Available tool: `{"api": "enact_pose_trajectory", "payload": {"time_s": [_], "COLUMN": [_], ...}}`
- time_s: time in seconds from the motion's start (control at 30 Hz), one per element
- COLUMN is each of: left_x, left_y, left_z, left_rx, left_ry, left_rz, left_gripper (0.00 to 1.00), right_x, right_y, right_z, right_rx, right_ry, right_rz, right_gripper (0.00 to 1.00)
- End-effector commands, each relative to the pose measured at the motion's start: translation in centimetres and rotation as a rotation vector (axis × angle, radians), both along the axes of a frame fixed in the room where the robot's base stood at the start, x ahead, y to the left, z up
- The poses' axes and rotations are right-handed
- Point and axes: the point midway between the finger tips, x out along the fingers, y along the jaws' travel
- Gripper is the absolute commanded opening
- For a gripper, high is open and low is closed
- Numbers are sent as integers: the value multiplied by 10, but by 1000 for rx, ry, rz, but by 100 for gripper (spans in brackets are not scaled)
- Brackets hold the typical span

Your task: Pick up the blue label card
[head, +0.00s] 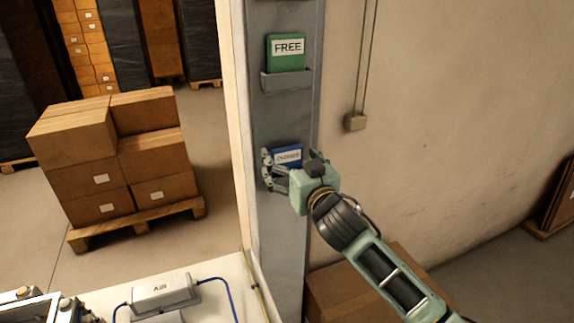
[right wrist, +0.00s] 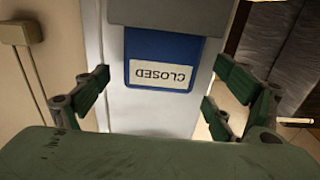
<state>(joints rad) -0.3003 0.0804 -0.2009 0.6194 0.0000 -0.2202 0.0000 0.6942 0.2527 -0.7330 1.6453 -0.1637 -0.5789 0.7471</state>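The blue label card (head: 288,155) sits in a lower holder on the grey post, partly hidden behind my right gripper (head: 291,171). In the right wrist view the blue card (right wrist: 197,52) shows upside down, with a white strip reading CLOSED. My right gripper (right wrist: 165,95) is open, its green-padded fingers spread to either side of the card with visible gaps. I cannot tell how far the fingertips are from the card. My left gripper is not in view.
A green FREE card (head: 287,52) stands in a holder (head: 286,80) higher on the grey post (head: 264,115). A conduit box (head: 355,121) is on the wall at right. Stacked cartons (head: 90,180) on a pallet stand at left. A white bench with an AIR unit (head: 162,291) is below.

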Motion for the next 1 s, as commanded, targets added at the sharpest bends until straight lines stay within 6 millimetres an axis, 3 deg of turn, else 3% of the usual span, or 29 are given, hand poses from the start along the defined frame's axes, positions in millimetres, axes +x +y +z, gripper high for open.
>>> {"api": "enact_pose_trajectory", "payload": {"time_s": [0.5,0.77,1.0], "left_x": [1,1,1], "left_y": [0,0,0], "left_z": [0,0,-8], "left_rx": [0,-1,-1], "left_ry": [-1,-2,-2], "left_rz": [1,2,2], "left_gripper": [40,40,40], "right_x": [0,0,0], "right_y": [0,0,0], "right_z": [0,1,20], "right_rx": [0,0,2], "right_ry": [1,-1,-4], "right_rz": [0,0,0], "right_gripper": [40,40,40]}}
